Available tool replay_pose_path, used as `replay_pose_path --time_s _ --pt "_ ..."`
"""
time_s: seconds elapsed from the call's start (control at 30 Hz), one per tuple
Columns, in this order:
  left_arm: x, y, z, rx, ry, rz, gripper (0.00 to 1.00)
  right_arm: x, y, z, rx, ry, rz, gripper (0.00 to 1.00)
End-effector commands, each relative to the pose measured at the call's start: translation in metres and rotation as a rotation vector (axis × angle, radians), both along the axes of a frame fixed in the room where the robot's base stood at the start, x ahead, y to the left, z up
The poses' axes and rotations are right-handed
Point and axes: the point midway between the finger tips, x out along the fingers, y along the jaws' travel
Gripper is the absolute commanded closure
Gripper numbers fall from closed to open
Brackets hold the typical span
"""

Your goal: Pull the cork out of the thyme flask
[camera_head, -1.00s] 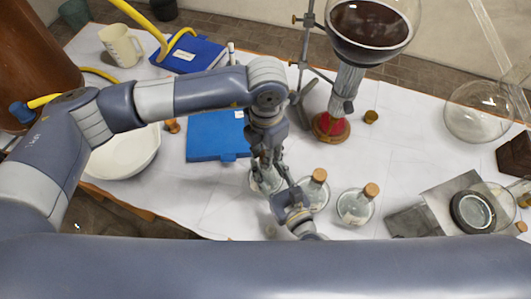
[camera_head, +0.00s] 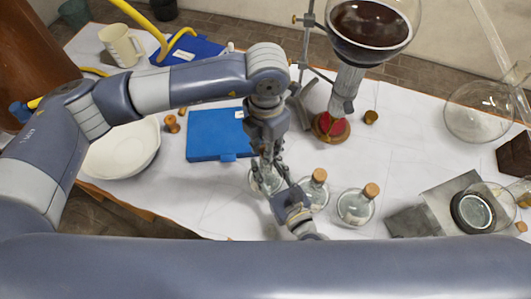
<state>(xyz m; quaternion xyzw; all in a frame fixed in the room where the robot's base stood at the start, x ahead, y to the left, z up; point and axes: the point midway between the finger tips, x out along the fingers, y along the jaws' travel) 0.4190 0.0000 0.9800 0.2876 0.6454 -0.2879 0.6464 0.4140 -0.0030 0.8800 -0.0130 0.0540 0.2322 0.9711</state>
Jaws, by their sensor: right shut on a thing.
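Three small round glass flasks stand in a row near the table's front edge. The leftmost flask (camera_head: 258,186) is at both grippers, and its neck and cork are hidden behind the fingers. The middle flask (camera_head: 313,198) and the right flask (camera_head: 355,208) have corks in. I cannot read any label, so the thyme name does not show. My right gripper (camera_head: 277,167) reaches in from the front right and is shut at the leftmost flask's neck. My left gripper (camera_head: 266,157) points down above the same flask; its fingers overlap the right ones, and their opening is unclear.
A blue book (camera_head: 215,136) lies behind the flasks at left, beside a white bowl (camera_head: 122,152). A metal plate and round lens (camera_head: 473,211) lie at right.

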Motion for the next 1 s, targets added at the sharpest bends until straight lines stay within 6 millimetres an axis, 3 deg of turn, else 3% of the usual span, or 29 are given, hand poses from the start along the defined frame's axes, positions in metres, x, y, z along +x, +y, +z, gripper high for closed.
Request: replay_pose_path --time_s 0.03,0.93,0.97,1.0 --pt "0.0 0.0 0.001 -0.001 -0.001 0.0 1.0 -0.006 0.0 -0.012 -0.01 0.023 0.009 0.82" --pt "0.0 0.0 0.019 0.0 0.0 0.0 1.0 -0.006 0.0 -0.012 -0.01 0.023 0.009 0.82" --pt "0.0 0.0 0.02 0.0 0.0 0.0 1.0 -0.006 0.0 -0.011 -0.008 0.02 0.008 0.56" --pt "0.0 0.0 0.02 0.0 0.0 0.0 1.0 -0.005 0.0 -0.011 -0.008 0.02 0.008 0.47"
